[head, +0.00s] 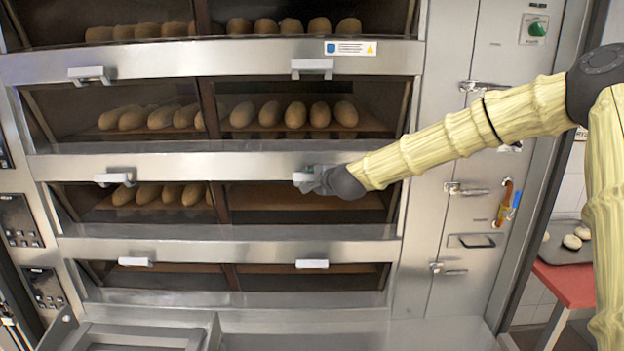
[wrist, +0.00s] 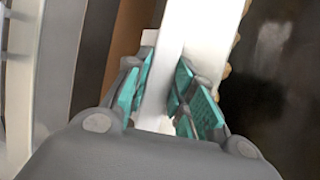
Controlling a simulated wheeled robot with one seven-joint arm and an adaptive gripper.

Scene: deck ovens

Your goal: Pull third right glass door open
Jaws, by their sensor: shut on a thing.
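The third right glass door (head: 262,201) is the dark pane in the third row of the oven front, showing a bare brown shelf behind it. It looks closed, in line with the door on its left. Its pale handle (head: 303,176) sits on the metal rail above the pane. My gripper (head: 312,181) is at this handle, coming from the right, and covers part of it. In the wrist view, the teal finger pads of my gripper (wrist: 168,95) are shut around the white handle bar (wrist: 155,112).
Bread loaves (head: 295,114) lie behind the second right pane. Other handles (head: 312,66) stick out above and below. A metal ledge (head: 140,335) juts out at the lower left. A red table (head: 567,283) with a tray stands at the right.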

